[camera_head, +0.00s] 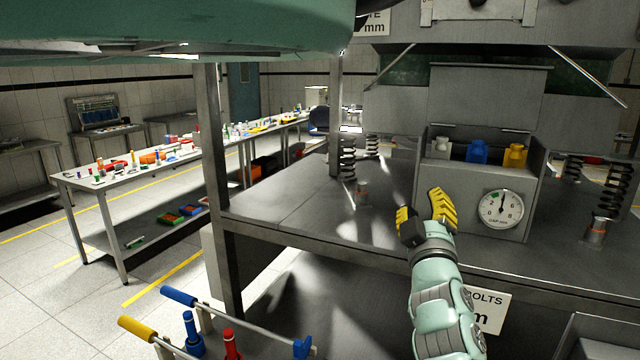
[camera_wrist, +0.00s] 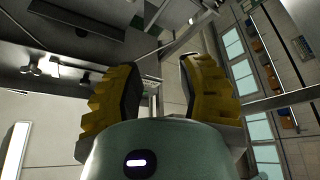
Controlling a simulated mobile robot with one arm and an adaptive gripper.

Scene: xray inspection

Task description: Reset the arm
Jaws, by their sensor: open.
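My gripper (camera_head: 423,212) has yellow ridged fingers, set apart with nothing between them. In the head view it stands up in front of the grey metal bench (camera_head: 290,205), left of the dial gauge. In the wrist view the two yellow fingers (camera_wrist: 158,88) are spread, with only the room behind them. My pale green arm runs down from the gripper to the bottom of the head view.
A grey box with a round dial (camera_head: 502,209) holds white, blue (camera_head: 477,152) and yellow small containers close to my gripper's right. Coil springs (camera_head: 347,158) and posts stand on the bench. Handles (camera_head: 180,296) lie low at left. A long table (camera_head: 85,180) with several small items stands farther left.

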